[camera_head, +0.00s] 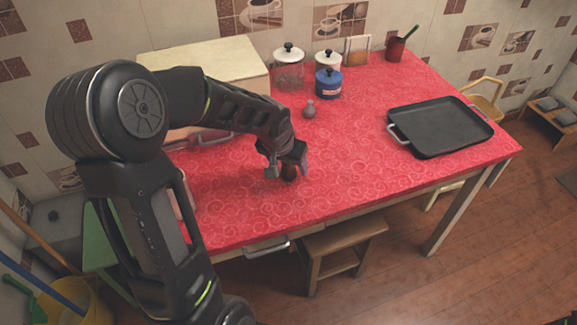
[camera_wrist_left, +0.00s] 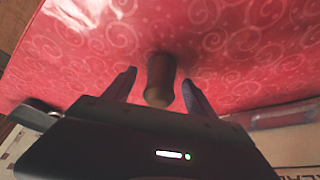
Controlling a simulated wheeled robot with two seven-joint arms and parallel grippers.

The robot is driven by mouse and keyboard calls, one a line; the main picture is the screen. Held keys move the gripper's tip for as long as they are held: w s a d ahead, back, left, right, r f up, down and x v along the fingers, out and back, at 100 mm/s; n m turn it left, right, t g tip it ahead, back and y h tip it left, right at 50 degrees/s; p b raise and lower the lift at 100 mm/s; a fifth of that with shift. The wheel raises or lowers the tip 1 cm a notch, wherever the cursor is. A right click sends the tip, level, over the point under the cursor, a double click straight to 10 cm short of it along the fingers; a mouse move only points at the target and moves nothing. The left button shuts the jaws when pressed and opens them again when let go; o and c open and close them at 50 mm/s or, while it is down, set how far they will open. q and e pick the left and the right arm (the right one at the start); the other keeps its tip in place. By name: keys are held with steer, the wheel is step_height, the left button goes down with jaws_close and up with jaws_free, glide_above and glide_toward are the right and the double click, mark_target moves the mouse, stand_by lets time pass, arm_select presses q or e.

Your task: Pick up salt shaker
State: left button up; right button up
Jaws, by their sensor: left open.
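A small dark brown shaker (camera_head: 289,173) stands on the red oilcloth table, near its front edge. It also shows in the left wrist view (camera_wrist_left: 160,80), between the two fingers with gaps on both sides. My left gripper (camera_head: 287,164) is open around it, pointing down, and its fingers (camera_wrist_left: 159,74) do not appear to touch it. Another small grey-brown shaker (camera_head: 309,110) stands farther back on the table. I cannot tell from labels which one holds salt. My right gripper is not in view.
A black tray (camera_head: 440,127) lies at the right of the table (camera_head: 345,190). Blue (camera_head: 328,84), white (camera_head: 327,62) and glass (camera_head: 289,72) jars and a red cup (camera_head: 394,50) stand at the back. A cream box (camera_head: 205,62) is behind my left arm. The table's middle is clear.

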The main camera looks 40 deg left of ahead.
arm_select(q)
steer(key=shift+c, duration=0.4)
jaws_close()
stand_by(0.4)
